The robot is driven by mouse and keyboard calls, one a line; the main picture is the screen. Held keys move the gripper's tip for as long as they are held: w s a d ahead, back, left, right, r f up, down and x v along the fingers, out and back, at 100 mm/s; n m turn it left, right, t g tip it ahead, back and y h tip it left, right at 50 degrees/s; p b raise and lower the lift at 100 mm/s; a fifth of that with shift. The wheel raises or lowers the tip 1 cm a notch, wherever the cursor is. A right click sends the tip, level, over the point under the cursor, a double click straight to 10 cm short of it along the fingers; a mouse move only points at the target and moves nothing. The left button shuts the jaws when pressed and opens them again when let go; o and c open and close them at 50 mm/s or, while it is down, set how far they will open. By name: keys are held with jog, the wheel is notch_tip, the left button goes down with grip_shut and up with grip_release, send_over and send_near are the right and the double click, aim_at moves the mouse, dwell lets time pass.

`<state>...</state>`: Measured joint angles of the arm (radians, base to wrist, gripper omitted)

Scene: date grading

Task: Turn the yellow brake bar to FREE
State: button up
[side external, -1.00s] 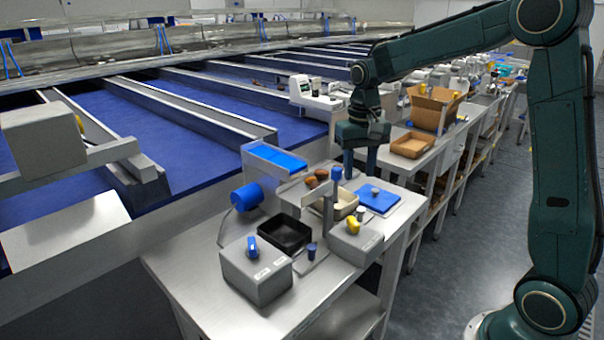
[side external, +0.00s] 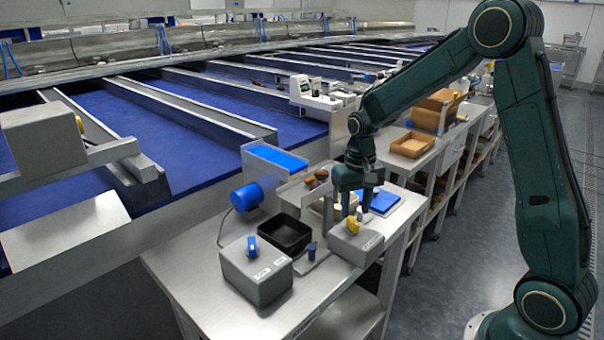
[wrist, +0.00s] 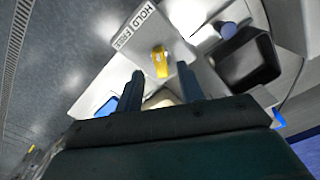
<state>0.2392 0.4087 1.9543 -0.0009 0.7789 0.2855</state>
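The yellow brake bar (side external: 352,225) sits on top of a small grey box (side external: 358,252) at the right front of the steel bench. In the wrist view the bar (wrist: 160,63) is a short yellow piece, and a label strip (wrist: 133,27) reading HOLD and FREE lies beyond it, to its upper left. The bar's long side runs nearly up and down in that view; I cannot tell which word it is set to. My gripper (side external: 349,209) points down close above the bar. In the wrist view its two fingers (wrist: 160,86) are apart, with nothing between their tips.
A second grey box (side external: 257,273) with a blue knob (side external: 252,246) stands to the left. A black tray (side external: 285,237), a small blue-topped peg (side external: 312,250) and a blue mat (side external: 380,202) are close by. The aisle on the right is clear floor.

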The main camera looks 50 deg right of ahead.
aim_at(354, 221)
jog(key=shift+f, duration=1.8)
grip_shut()
